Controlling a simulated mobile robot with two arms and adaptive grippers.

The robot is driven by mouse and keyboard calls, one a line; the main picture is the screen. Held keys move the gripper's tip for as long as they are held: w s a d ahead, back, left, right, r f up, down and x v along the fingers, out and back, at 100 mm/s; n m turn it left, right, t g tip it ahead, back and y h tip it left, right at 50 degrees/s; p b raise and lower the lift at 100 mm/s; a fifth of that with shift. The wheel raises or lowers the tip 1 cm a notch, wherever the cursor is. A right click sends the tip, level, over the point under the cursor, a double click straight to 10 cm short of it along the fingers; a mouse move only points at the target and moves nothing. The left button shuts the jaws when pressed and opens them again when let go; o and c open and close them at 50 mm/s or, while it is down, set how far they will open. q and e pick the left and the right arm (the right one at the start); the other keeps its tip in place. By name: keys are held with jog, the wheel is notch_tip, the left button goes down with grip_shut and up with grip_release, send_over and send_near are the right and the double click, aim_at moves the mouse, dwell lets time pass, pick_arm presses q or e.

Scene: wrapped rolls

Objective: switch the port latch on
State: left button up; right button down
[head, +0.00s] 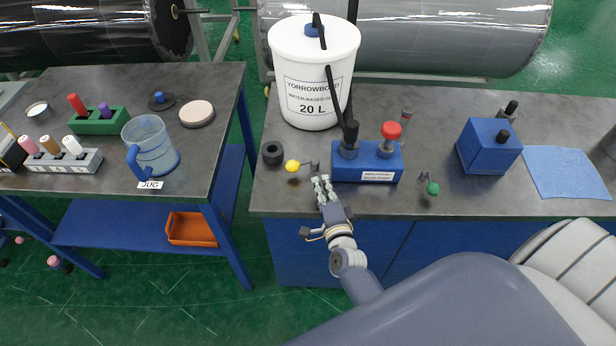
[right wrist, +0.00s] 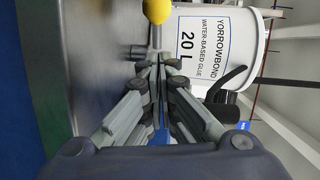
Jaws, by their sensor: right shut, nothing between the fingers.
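A blue control box (head: 352,173) with an unreadable white label stands at the bench's front. A short lever with a yellow knob (head: 292,166) sticks out to the left at its left end; the knob also shows at the top of the right wrist view (right wrist: 157,11). A lever with a green knob (head: 432,188) is at the right end. No readable marking shows which is the port latch. My right gripper (head: 321,182) is shut and empty, its tips close to the yellow lever's base; contact cannot be told. My left gripper is out of view.
On the box are a black-handled lever (head: 350,135) and a red knob (head: 391,130). A white glue bucket (head: 313,75) stands behind.

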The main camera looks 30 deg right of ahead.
jog(key=w, duration=0.2)
jog(key=w+b, duration=0.1)
jog(key=w, duration=0.1)
jog(key=shift+w+a+f, duration=0.1)
jog(key=shift+a+f, duration=0.25)
jog(key=shift+a, duration=0.05)
jog(key=shift+w+a, duration=0.45)
jog(key=shift+w, duration=0.1)
jog(key=shift+w+a+b, duration=0.1)
jog(key=shift+w+b, duration=0.15)
jog(key=shift+b, duration=0.05)
jog(key=shift+w+a, duration=0.2)
jog(key=shift+w, duration=0.15)
jog(key=shift+a+r, duration=0.1)
jog(key=shift+a, duration=0.1)
jog(key=shift+d, duration=0.1)
